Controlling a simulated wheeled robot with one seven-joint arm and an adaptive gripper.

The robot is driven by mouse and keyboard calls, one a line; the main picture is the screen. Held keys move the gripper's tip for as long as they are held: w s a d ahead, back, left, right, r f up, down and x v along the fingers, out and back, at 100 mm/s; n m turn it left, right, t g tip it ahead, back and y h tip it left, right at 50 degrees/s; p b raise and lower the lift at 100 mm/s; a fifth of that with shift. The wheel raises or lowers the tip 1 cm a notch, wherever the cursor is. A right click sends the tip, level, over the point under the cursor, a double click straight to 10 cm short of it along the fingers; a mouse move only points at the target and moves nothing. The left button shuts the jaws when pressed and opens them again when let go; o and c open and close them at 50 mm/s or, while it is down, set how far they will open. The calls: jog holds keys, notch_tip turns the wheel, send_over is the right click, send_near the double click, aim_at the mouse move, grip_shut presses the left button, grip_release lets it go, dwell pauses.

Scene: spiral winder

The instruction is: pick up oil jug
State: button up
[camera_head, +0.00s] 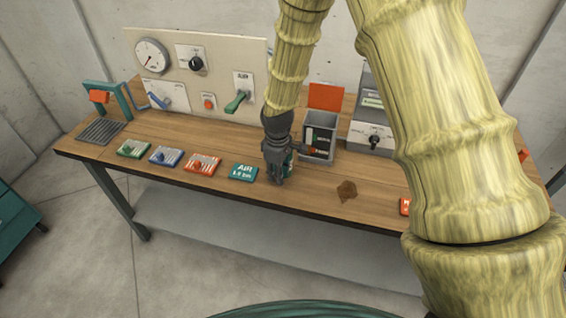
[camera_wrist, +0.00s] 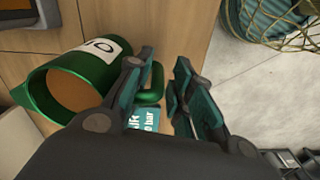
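The oil jug (camera_wrist: 92,62) is dark green with a white label. In the wrist view it fills the left side, its open mouth showing brown inside. Its handle (camera_wrist: 154,86) reaches into the space between my gripper's fingers (camera_wrist: 165,66). The left finger overlaps the handle's near part, and I cannot tell whether they touch. A gap shows between the handle and the right finger. In the head view my gripper (camera_head: 277,173) points down at the bench's front part, and the jug is mostly or wholly hidden behind it.
The wooden bench (camera_head: 330,175) carries a teal "AIR" card (camera_head: 243,172) just left of my gripper. Red, blue and green cards lie further left. A grey open box (camera_head: 318,143) stands close behind on the right. A brown stain (camera_head: 346,190) lies to the right.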

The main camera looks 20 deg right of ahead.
jog(key=shift+w+f, duration=0.1)
jog(key=shift+f, duration=0.25)
grip_shut()
jog(key=shift+r, duration=0.15)
jog(key=shift+r+b, duration=0.9)
jog(key=shift+r, duration=0.4)
jog(key=shift+s+a+r, duration=0.1)
jog(key=shift+s+r, duration=0.1)
jog(key=shift+r, duration=0.1)
jog(key=s+a+b, duration=0.2)
jog(key=s+a, duration=0.1)
jog(key=s, duration=0.4)
jog(key=s+a+r+b, duration=0.1)
jog(key=s+a+b, duration=0.2)
jog(key=s, duration=0.4)
jog(key=shift+s+r, duration=0.15)
jog(key=shift+r, duration=0.15)
